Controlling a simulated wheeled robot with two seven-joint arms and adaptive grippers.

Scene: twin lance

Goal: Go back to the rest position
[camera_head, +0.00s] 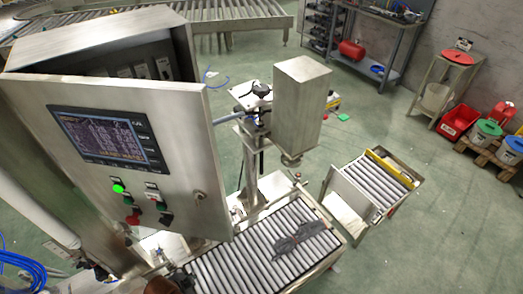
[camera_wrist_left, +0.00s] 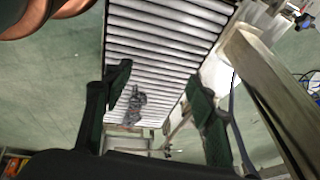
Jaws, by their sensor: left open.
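My left gripper (camera_wrist_left: 160,90) shows in the left wrist view. Its two dark green fingers stand wide apart with nothing between them touching either finger. Beyond them lies a roller conveyor (camera_wrist_left: 150,42), with a dark grey piece (camera_wrist_left: 133,105) on its rollers. In the head view the same conveyor (camera_head: 235,268) is at the bottom centre, and the dark piece (camera_head: 305,240) lies flat near its right end. Neither gripper can be made out in the head view. My right gripper is in neither view.
A steel control cabinet (camera_head: 190,150) with a screen fills the left. A box-shaped machine head (camera_head: 300,100) stands above the conveyor. A short roller unit (camera_head: 378,185) stands right of it. Copper-coloured round parts (camera_wrist_left: 30,18) show at upper left of the wrist view. Green floor (camera_head: 440,235) is clear at right.

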